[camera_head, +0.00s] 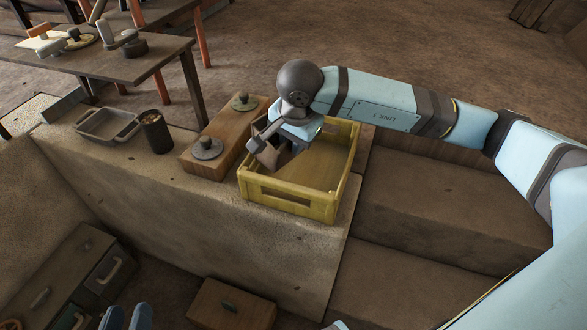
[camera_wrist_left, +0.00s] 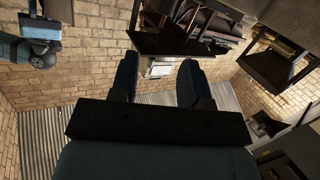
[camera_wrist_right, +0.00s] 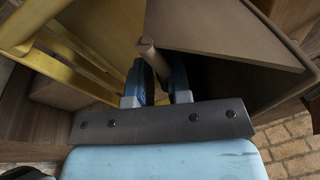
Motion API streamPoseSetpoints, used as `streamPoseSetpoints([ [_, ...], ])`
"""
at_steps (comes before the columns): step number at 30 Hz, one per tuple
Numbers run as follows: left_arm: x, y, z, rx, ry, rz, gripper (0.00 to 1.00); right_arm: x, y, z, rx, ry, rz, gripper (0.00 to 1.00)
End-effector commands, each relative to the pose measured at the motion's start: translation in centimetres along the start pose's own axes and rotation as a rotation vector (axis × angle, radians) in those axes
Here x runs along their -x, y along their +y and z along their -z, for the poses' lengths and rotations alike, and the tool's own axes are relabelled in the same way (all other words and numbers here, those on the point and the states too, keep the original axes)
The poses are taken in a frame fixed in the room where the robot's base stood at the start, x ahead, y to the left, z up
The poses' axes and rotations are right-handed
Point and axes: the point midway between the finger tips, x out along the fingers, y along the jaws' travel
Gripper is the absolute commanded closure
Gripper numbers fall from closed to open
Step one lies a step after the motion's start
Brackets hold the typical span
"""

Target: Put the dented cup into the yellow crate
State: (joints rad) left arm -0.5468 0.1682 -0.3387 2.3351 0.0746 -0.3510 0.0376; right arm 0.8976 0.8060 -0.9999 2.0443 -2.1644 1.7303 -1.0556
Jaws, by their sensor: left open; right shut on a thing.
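The yellow crate (camera_head: 290,203) stands on the stone ledge, open at the top. My right gripper (camera_head: 268,145) is over the crate's left part, pointing down. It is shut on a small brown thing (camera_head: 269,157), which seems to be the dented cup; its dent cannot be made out. In the right wrist view, a brown edge (camera_wrist_right: 153,60) shows between the fingers, with the crate's yellow bars (camera_wrist_right: 75,55) to the left. My left gripper (camera_head: 128,317) is at the bottom left of the head view. It is open and empty in the left wrist view (camera_wrist_left: 160,78).
Left of the crate are a wooden block (camera_head: 208,168) with grey round lids, a dark can (camera_head: 156,132) and a grey tray (camera_head: 108,126). A table (camera_head: 110,62) with tools stands behind. Drawers (camera_head: 108,268) and a wooden box (camera_head: 230,306) are low in front.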

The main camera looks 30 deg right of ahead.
Motion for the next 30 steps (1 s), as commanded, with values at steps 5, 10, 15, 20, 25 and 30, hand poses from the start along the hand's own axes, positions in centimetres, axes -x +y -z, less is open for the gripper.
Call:
streamPoseSetpoints([
  [5, -0.2, 0.4, 1.0, 0.007, 0.054, -0.017, 0.57, -2.6, 0.4, -0.4, 0.0, 0.0, 0.001, 1.0],
  [10, -0.2, 0.6, 1.3, 0.01, 0.069, -0.022, 0.57, -3.6, 0.6, -0.5, 0.001, -0.001, 0.002, 1.0],
  [15, -0.3, 1.1, 1.7, 0.02, 0.11, -0.038, 0.57, -6.2, 1.1, -0.9, 0.001, -0.002, 0.0, 1.0],
  [20, -0.3, 1.5, 3.0, 0.022, 0.156, -0.054, 0.57, -7.1, 1.2, -1.0, 0.001, 0.001, 0.002, 1.0],
  [25, -0.2, 1.5, 3.5, 0.016, 0.162, -0.057, 0.57, -7.0, 1.2, -1.0, 0.001, 0.0, 0.002, 1.0],
  [30, -0.2, 1.4, 3.1, 0.015, 0.164, -0.06, 0.57, -7.4, 1.3, -1.0, 0.001, 0.0, 0.002, 1.0],
])
